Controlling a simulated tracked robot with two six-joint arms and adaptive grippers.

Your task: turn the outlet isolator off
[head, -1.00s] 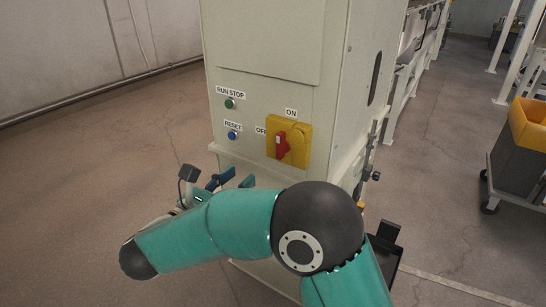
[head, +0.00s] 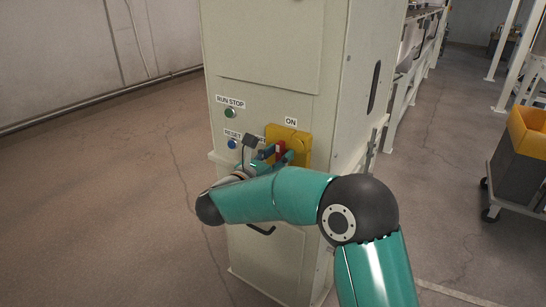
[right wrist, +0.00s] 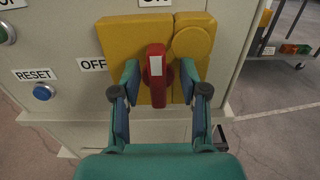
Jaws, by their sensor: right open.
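The outlet isolator is a yellow box (head: 299,138) with a red handle on the front of a beige cabinet (head: 262,60). In the right wrist view the red handle (right wrist: 156,75) stands upright, with ON above it and OFF (right wrist: 92,64) to its left. My right gripper (head: 277,153) is at the handle in the head view. In the right wrist view its open fingers (right wrist: 159,82) stand on both sides of the handle's lower part, with gaps visible. My left gripper is not in view.
A green RUN STOP button (head: 229,113) and a blue RESET button (head: 232,144) are left of the isolator; RESET is close to my right gripper. A dark cart with a yellow bin (head: 530,128) stands at the right. Open floor lies left of the cabinet.

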